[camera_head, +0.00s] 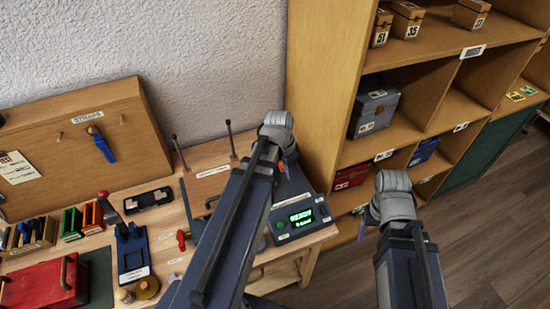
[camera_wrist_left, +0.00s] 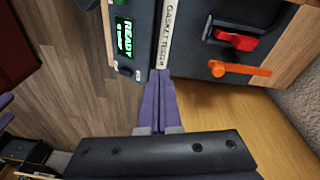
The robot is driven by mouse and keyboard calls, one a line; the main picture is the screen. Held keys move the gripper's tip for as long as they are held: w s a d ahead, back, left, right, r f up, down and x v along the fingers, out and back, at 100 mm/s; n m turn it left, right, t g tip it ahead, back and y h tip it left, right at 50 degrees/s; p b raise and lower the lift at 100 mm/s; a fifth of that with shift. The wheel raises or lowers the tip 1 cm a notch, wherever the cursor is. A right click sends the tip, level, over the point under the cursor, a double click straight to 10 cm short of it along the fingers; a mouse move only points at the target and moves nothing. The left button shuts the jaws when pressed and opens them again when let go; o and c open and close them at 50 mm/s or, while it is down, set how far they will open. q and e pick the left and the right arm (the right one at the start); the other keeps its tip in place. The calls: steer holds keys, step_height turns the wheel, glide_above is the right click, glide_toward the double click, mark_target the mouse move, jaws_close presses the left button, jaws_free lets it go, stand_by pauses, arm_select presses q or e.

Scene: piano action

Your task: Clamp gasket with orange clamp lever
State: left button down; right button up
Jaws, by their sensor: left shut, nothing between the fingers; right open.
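The orange lever (camera_wrist_left: 240,70) shows in the left wrist view, lying sideways near the edge of the gasket tester (camera_wrist_left: 265,12). A red part (camera_wrist_left: 238,40) on a dark mount sits beside it on the tester. I cannot make out a gasket. My left gripper (camera_wrist_left: 160,76) is shut and empty, with its fingertips by the tester's label strip, apart from the orange lever. In the head view the left arm hides most of the tester. My right gripper (camera_head: 362,230) is open, mostly hidden behind its wrist, right of the bench.
A display box (camera_head: 300,215) reading READY stands at the bench's right end. A wooden shelf (camera_head: 345,100) with boxes rises behind and to the right. Left on the bench are a blue lever fixture (camera_head: 132,252), a red case (camera_head: 45,285) and coloured holders. Open floor lies right.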

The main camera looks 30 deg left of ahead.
arm_select(q)
steer(key=w+a+r+t+p, duration=0.1)
steer(key=a+r+p, duration=0.1)
steer(key=a, duration=1)
steer(key=shift+r+m+t, duration=0.4)
steer(key=shift+r, duration=0.3)
steer(key=shift+w+f, duration=0.1)
steer(key=b+x, duration=0.9)
steer(key=x, duration=0.1)
steer(key=shift+d+b, duration=0.1)
steer(key=shift+b, duration=0.25)
steer(key=shift+w+d+f, duration=0.15)
steer(key=shift+w+d, duration=0.2)
steer(key=shift+w, duration=0.25)
steer(key=shift+w+d+f, duration=0.1)
steer(key=shift+w+d, duration=0.25)
steer(key=shift+w, duration=0.2)
steer(key=shift+w+d+b, duration=0.35)
steer(key=shift+w+d, duration=0.05)
steer(key=shift+w, duration=0.05)
